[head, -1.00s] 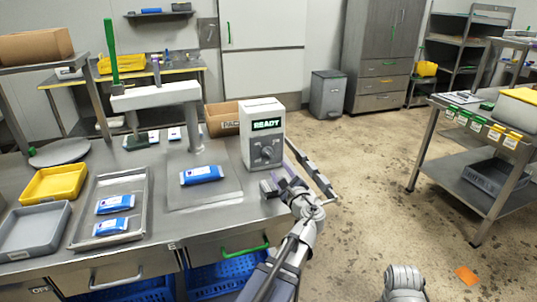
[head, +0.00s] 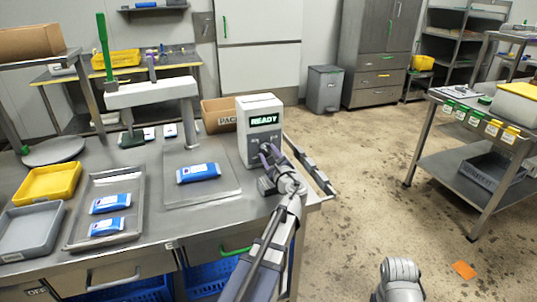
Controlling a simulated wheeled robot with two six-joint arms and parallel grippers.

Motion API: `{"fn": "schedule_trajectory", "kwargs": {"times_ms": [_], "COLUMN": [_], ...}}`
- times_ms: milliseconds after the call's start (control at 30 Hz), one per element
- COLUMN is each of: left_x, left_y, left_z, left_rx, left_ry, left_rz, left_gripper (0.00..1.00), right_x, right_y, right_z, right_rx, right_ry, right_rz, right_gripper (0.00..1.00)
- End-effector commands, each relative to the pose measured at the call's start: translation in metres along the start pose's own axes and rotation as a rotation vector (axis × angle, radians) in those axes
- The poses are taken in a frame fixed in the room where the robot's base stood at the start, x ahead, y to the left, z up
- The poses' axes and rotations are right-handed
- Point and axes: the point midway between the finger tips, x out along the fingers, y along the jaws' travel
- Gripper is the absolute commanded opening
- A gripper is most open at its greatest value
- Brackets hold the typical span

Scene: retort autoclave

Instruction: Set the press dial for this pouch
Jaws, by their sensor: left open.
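The press control box (head: 262,119) is a white-grey box at the right end of the steel table, and its screen (head: 264,119) reads "READY". Its dial is largely hidden behind my left gripper. My left gripper (head: 267,152) is open in front of the box's lower face; I cannot tell whether it touches the dial. A blue and white pouch (head: 198,172) lies flat on the press plate (head: 228,186), left of the box. The press frame (head: 150,93) with its green lever (head: 104,45) stands behind.
A steel tray (head: 75,236) holds two more blue pouches. Yellow (head: 48,183) and grey (head: 30,230) bins sit at the left. A cardboard box (head: 217,115) stands behind the control box. A cart (head: 440,165) is at the right, with open floor between.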

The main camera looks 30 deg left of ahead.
Motion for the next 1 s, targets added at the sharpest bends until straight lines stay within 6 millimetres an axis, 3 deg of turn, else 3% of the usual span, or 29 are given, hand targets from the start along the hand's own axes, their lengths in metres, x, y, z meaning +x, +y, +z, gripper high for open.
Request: {"fn": "schedule_trajectory", "kwargs": {"times_ms": [367,767,1000], "left_x": [0.0047,0.0045,0.0044], "left_y": [0.0002,0.0001,0.0002], "left_z": [0.0001,0.0001,0.0], "left_rx": [0.0,0.0,0.0], "left_ry": [0.0,0.0,0.0], "left_rz": [0.0,0.0,0.0], "left_gripper": [0.46,0.01,0.0], "right_x": [0.0,0.0,0.0], "right_y": [0.0,0.0,0.0], "right_z": [0.0,0.0,0.0], "right_rx": [0.0,0.0,0.0], "right_ry": [0.0,0.0,0.0], "right_rz": [0.0,0.0,0.0], "right_gripper": [0.5,0.5,0.5]}}
